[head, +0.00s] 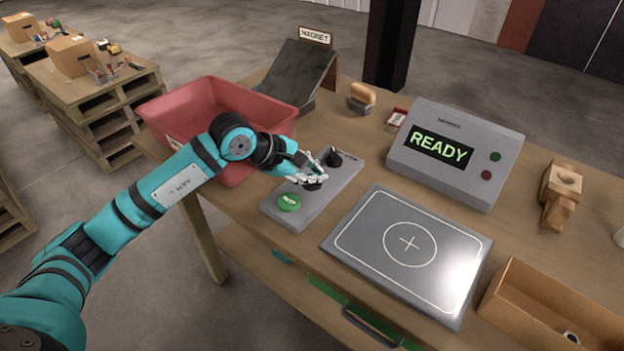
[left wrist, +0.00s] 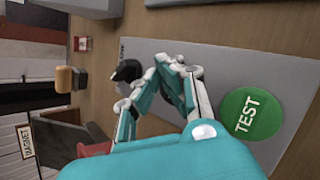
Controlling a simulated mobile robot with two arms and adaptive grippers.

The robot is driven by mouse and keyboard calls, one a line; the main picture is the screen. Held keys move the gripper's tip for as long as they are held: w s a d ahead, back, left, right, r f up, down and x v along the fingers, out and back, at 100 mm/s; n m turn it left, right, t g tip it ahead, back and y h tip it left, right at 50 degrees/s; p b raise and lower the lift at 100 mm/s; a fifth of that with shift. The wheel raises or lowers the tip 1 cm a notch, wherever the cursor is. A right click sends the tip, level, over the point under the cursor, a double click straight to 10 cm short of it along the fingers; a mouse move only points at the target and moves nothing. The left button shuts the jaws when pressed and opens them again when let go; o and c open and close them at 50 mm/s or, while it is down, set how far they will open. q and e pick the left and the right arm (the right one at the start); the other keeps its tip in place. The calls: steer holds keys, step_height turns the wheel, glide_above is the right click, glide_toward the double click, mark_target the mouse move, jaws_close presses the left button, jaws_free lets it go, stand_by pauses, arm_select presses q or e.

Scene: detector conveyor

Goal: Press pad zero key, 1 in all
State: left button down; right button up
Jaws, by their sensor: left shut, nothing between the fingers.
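A grey key panel (head: 318,194) lies on the table. At its near end is a green TEST button (head: 288,202), also plain in the left wrist view (left wrist: 250,113). A dark round key (head: 313,184) sits mid-panel, partly hidden by my left gripper (head: 316,176). A black knob (head: 334,158) stands at the far end. My left gripper is shut and empty, its fingertips over the middle of the panel; I cannot tell whether they touch the dark key. In the left wrist view the fingertips (left wrist: 176,64) hide that key. No zero label is readable. My right gripper is not in view.
A grey plate with a crosshair (head: 450,300) lies right of the panel. A READY display box (head: 495,140) stands behind it. A wooden box (head: 500,285) is at front right, a MAGNET stand (head: 297,68) behind.

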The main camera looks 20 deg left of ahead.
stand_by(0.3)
arm_select(q)
steer(key=shift+r+p, duration=0.35)
steer(key=shift+r, duration=0.4)
steer(key=shift+r, duration=0.15)
steer(key=shift+r+p, duration=1.25)
steer(key=shift+r, duration=1.15)
